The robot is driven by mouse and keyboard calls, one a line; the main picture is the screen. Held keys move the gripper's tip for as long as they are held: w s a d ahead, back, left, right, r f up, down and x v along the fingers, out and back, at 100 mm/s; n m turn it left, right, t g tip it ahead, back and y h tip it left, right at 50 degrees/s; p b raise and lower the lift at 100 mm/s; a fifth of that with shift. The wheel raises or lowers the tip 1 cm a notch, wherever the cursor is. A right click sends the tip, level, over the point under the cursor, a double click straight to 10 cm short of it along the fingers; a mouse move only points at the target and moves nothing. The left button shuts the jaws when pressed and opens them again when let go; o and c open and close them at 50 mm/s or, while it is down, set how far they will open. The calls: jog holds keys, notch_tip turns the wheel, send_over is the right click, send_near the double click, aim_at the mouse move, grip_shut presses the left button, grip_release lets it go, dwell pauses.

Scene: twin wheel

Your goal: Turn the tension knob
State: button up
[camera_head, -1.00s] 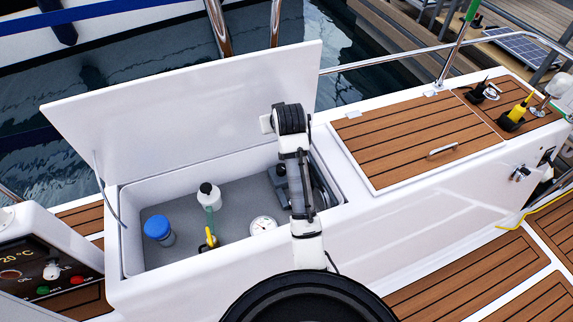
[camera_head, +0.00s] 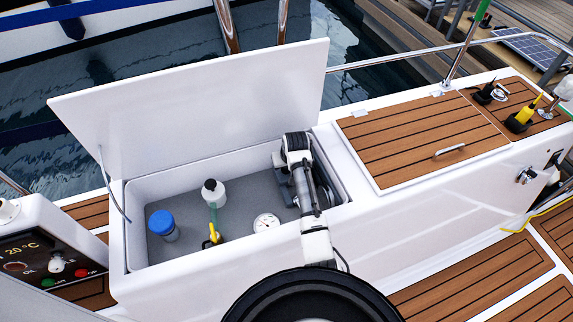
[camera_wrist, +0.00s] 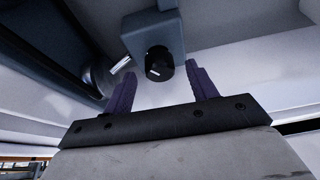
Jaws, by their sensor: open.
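In the wrist view, a small black round knob (camera_wrist: 158,66) with a white mark sits on a blue-grey housing (camera_wrist: 152,32). My gripper (camera_wrist: 161,74) is open. Its two purple fingers stand left and right of the knob, with visible gaps; I cannot tell how far the knob lies beyond the tips. In the head view, the dark grey housing (camera_head: 281,182) stands at the right end of the open locker. My arm covers part of it, and the knob and my gripper's fingers are hidden there.
The white locker (camera_head: 128,240) has its lid (camera_head: 200,110) raised behind. Inside are a blue-capped jar (camera_head: 162,224), a white-capped bottle (camera_head: 213,193), a yellow-handled item (camera_head: 214,234) and a round gauge (camera_head: 266,222). A closed teak hatch (camera_head: 425,135) lies to the right.

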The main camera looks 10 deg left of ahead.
jog(key=shift+x, duration=0.9)
jog(key=c, duration=1)
jog(key=shift+r+m, duration=0.1)
jog(key=shift+m, duration=0.2)
